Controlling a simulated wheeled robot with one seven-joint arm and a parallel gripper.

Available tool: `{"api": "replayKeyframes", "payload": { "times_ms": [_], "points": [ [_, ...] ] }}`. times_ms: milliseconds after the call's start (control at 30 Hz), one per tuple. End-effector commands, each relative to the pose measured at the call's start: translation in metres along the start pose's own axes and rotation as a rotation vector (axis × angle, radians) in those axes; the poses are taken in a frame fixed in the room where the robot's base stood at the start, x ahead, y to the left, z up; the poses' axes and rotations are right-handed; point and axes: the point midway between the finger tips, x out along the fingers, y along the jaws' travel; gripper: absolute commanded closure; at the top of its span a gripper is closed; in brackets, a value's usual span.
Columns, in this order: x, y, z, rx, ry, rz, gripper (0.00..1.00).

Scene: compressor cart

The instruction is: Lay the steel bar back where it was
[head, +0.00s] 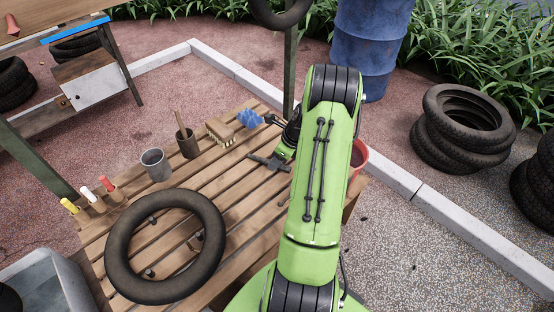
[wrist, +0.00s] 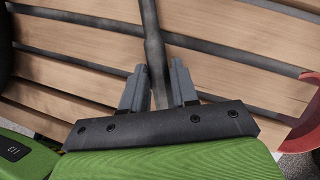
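The steel bar (wrist: 153,30) is a dark, narrow rod over the wooden slats in the wrist view. It runs from the top edge down between my fingers, and its lower end is hidden by my gripper body. My gripper (wrist: 160,72) has its two grey fingers apart, one on each side of the bar, with a narrow gap showing on the right side. In the head view my gripper (head: 271,162) is low over the slatted table, and the dark bar (head: 256,159) shows beside it, at or very near the slats.
The slatted table (head: 185,180) carries a tyre (head: 116,245), a grey cup (head: 156,165), a brown pot (head: 187,147), a brush (head: 219,132) and several coloured markers (head: 88,194). A red bucket (head: 360,155) stands behind my arm. A blue barrel (head: 368,45) and stacked tyres (head: 462,125) stand beyond.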

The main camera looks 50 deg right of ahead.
Motion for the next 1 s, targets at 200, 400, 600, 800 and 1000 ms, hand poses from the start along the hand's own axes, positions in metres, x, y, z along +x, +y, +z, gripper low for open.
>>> {"api": "replayKeyframes", "payload": {
  "times_ms": [200,400,600,800,1000],
  "points": [
    [-0.002,0.001,-0.003,0.010,0.009,0.003,0.65],
    [-0.051,0.000,0.000,0.010,0.006,-0.003,0.65],
    [-0.103,0.000,0.001,0.008,0.005,-0.002,0.65],
    [-0.124,0.001,0.001,0.006,0.004,0.002,0.65],
    [-0.129,0.007,0.011,-0.055,0.014,-0.003,0.65]
  ]
}}
